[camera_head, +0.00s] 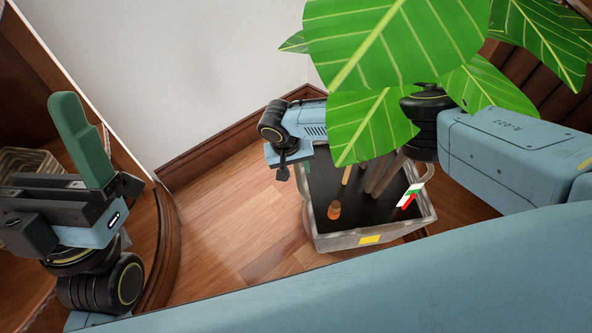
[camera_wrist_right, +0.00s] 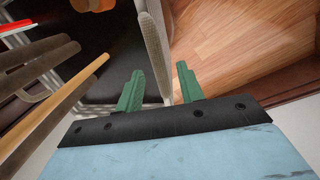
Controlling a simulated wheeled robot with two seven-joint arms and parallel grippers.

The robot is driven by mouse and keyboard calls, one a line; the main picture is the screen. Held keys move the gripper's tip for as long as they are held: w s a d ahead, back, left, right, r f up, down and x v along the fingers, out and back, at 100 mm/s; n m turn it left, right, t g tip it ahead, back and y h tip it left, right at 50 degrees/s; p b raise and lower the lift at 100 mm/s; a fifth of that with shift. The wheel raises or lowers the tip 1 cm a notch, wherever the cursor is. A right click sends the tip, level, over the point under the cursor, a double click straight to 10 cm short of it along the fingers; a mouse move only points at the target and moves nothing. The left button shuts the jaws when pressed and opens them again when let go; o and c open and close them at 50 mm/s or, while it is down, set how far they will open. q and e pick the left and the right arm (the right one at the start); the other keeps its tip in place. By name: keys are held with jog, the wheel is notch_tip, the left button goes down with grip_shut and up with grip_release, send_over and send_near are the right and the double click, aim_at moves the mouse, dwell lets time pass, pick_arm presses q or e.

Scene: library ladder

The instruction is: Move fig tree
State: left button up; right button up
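The fig tree's large green leaves (camera_head: 385,40) fill the upper right of the head view. Its grey square planter (camera_head: 362,238) stands on the wood floor, with dark soil and several brown stems inside. My right gripper (camera_head: 283,172) is at the planter's left rim. In the right wrist view, the green fingers of my right gripper (camera_wrist_right: 160,78) are apart, with the planter's rim (camera_wrist_right: 153,45) between them; a gap shows beside the right finger. My left gripper (camera_head: 95,150) is raised at the left, away from the planter; its finger opening cannot be made out.
A white wall with a brown baseboard (camera_head: 215,140) is behind the planter. Wooden furniture with a curved base (camera_head: 168,240) and a woven basket (camera_head: 25,162) are at the left. Wood floor (camera_head: 235,220) is clear left of the planter. Dark wood panelling is at the right.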

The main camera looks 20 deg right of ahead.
jog(key=shift+f, duration=0.25)
grip_shut()
jog(key=shift+d, duration=0.1)
dwell(0.3)
